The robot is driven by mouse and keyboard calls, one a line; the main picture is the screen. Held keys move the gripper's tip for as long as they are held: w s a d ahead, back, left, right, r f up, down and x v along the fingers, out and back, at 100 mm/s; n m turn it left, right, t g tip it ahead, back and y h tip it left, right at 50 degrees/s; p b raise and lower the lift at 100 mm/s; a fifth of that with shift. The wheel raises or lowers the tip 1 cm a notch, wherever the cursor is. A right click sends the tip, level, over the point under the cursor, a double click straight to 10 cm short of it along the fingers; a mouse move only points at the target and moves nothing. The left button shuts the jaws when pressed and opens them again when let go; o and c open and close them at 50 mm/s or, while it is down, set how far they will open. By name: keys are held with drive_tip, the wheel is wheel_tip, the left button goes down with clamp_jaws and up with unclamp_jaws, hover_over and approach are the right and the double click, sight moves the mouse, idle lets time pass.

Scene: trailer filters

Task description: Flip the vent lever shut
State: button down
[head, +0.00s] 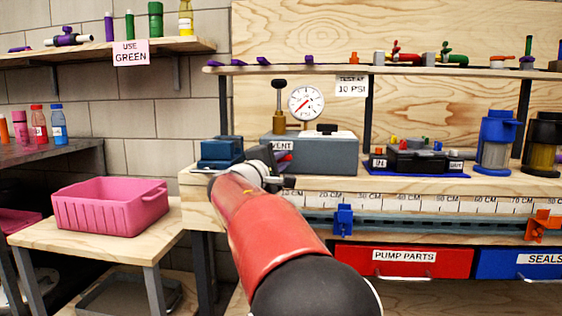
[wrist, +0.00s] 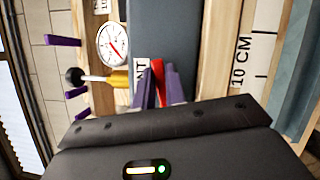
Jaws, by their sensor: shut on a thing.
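The red vent lever (wrist: 157,74) shows in the wrist view beside the white VENT label (wrist: 140,76) on the grey pump box (wrist: 178,40). My gripper (wrist: 160,80) has its two purple-grey fingers on either side of the lever, shut on it. The lever's lower part is hidden between the fingers. In the head view my gripper (head: 276,162) is at the left front of the grey box (head: 325,155), just below the VENT label (head: 283,145). My wrist and arm hide much of that spot.
A round gauge (head: 306,103) and a black-knobbed brass plunger (head: 280,100) stand by the box. A blue block (head: 222,152) sits close left of my gripper. A pink bin (head: 108,205) is on the left table. Black and blue canisters stand at right.

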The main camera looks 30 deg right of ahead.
drive_tip(key=m+b, duration=0.1)
drive_tip(key=f+m+b, duration=0.1)
drive_tip(key=shift+m+g+y, duration=0.4)
drive_tip(key=c, duration=1.4)
unclamp_jaws()
drive_tip(key=shift+c, duration=0.2)
drive_tip(key=v, duration=0.7)
drive_tip(key=shift+s+a, duration=0.3)
